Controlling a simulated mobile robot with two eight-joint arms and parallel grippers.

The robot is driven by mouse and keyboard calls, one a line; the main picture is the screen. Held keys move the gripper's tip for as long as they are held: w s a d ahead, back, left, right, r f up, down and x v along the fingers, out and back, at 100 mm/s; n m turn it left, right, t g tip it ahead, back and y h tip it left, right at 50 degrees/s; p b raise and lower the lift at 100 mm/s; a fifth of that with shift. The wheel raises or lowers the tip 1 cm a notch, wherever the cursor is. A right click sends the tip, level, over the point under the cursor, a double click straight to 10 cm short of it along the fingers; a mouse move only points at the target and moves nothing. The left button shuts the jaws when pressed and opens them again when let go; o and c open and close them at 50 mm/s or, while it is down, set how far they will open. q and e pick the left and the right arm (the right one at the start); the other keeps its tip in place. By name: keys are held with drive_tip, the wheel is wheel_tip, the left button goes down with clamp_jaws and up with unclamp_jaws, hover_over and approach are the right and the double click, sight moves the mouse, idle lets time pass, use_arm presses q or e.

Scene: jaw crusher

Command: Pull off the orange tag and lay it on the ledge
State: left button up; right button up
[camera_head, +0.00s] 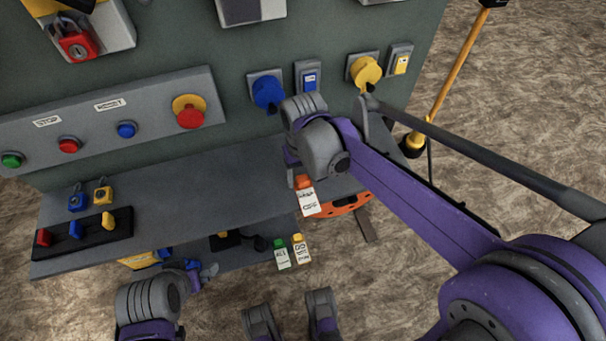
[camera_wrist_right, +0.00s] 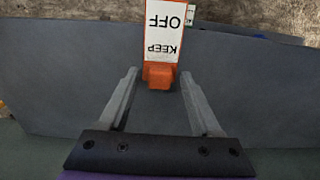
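The orange tag (camera_head: 309,202) has an orange top and a white "KEEP OFF" face. It shows at the front edge of the grey ledge (camera_head: 165,205), near its right end. In the right wrist view the tag (camera_wrist_right: 162,38) reaches past the far edge of the ledge (camera_wrist_right: 70,75). My right gripper (camera_wrist_right: 158,78) is open, with one finger on each side of the tag's orange end and a small gap at both. In the head view my right wrist hides most of this gripper. My left gripper (camera_head: 206,272) is low at the left, below the ledge; its finger opening is unclear.
A green tag (camera_head: 282,256) and a yellow tag (camera_head: 301,250) hang lower down. Padlocks (camera_head: 102,192) and a black rack (camera_head: 85,235) occupy the ledge's left end; its middle is bare. Blue (camera_head: 267,92) and yellow (camera_head: 366,72) knobs project from the panel above.

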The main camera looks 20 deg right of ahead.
sight(303, 180)
drive_tip(key=shift+r, duration=0.15)
use_arm(q)
wheel_tip(303, 180, up, 3)
drive_tip(key=shift+f+p, duration=0.1)
drive_tip(key=shift+p, duration=1.1)
use_arm(e)
wheel_tip(303, 180, up, 11)
drive_tip(key=shift+f, duration=0.2)
drive_tip(key=s+d+f+t, duration=0.25)
drive_tip(key=s+f, duration=0.25)
drive_tip(key=s, duration=0.3)
drive_tip(key=s+d+f+t, duration=0.2)
drive_tip(key=s+d+f, duration=0.25)
drive_tip(key=s, duration=0.35)
use_arm(q)
wheel_tip(303, 180, up, 13)
drive_tip(key=w+p, duration=0.2)
drive_tip(key=p, duration=1)
drive_tip(key=shift+r+t, duration=0.2)
drive_tip(key=shift+t, duration=0.1)
use_arm(e)
drive_tip(key=shift+t, duration=0.45)
drive_tip(key=r, duration=0.4)
drive_tip(key=w+r, duration=0.1)
drive_tip(key=r, duration=0.3)
drive_tip(key=w+r, duration=0.1)
drive_tip(key=r, duration=0.3)
drive_tip(key=shift+w+a+r, duration=0.2)
drive_tip(key=shift+r, duration=0.2)
